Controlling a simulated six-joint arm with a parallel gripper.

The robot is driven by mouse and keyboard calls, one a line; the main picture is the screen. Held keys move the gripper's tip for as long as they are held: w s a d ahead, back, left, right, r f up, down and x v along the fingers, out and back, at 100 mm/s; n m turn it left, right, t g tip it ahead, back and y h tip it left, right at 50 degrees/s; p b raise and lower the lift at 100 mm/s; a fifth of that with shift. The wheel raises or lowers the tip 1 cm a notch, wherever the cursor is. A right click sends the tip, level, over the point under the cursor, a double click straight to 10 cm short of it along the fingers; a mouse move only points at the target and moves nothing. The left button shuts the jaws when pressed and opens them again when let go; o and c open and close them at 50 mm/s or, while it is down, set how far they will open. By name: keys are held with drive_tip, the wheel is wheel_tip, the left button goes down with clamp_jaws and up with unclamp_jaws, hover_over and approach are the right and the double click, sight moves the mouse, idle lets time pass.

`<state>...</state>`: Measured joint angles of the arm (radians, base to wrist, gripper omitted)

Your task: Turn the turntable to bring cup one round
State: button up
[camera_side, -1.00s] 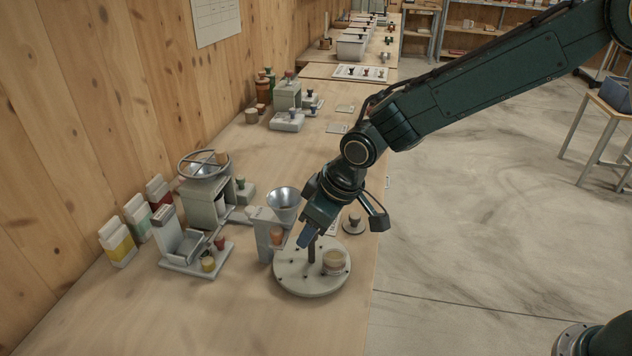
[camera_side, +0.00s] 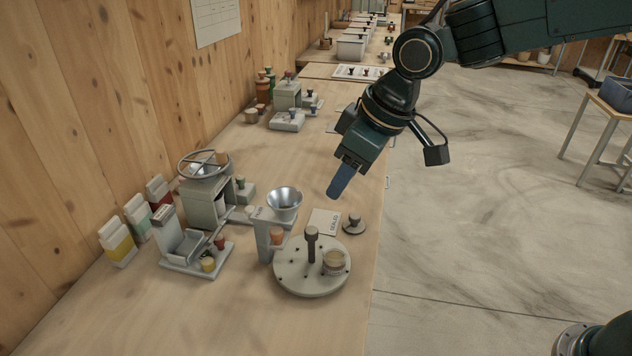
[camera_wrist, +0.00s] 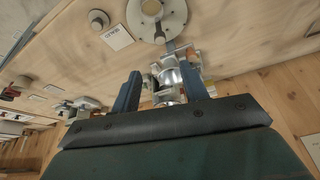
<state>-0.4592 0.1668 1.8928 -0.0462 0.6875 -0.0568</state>
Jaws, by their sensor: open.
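The turntable (camera_side: 297,279) is a round pale disc with small holes, near the front edge of the bench in the side view. A dark knobbed post (camera_side: 312,245) stands upright on it. A clear cup (camera_side: 335,262) with tan contents sits on its right part. The turntable also shows at the top of the wrist view (camera_wrist: 176,27). My gripper (camera_side: 338,190) is above and behind the turntable, apart from the post, over the bench. In the wrist view its two blue fingers (camera_wrist: 161,88) are spread with nothing held between them.
A metal funnel (camera_side: 284,203) on a grey stand is left of and behind the turntable. A printed card (camera_side: 325,222) and a dark knobbed weight (camera_side: 354,224) lie behind it. A hand-wheel mixer (camera_side: 205,190) and a scoop stand (camera_side: 190,255) are at left.

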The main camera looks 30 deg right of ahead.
drive_tip(key=s+d+r+m+t+h, duration=0.1)
drive_tip(key=s+d+r+m, duration=0.2)
drive_tip(key=s+d, duration=0.9)
drive_tip(key=shift+d+r+m, duration=0.3)
drive_tip(key=shift+d+r, duration=0.9)
drive_tip(key=shift+d, duration=0.4)
drive_tip(key=shift+w+a, duration=0.1)
drive_tip(key=n+g+y, duration=0.3)
drive_tip(key=n, duration=0.8)
hover_over(312, 229)
drive_tip(key=s+d, duration=0.2)
drive_tip(key=d, duration=0.3)
wheel_tip(312, 229, down, 6)
drive_tip(key=shift+s+d+r, duration=0.1)
drive_tip(key=shift+s, duration=0.05)
drive_tip(key=x, duration=1.3)
drive_tip(key=shift+f, duration=0.45)
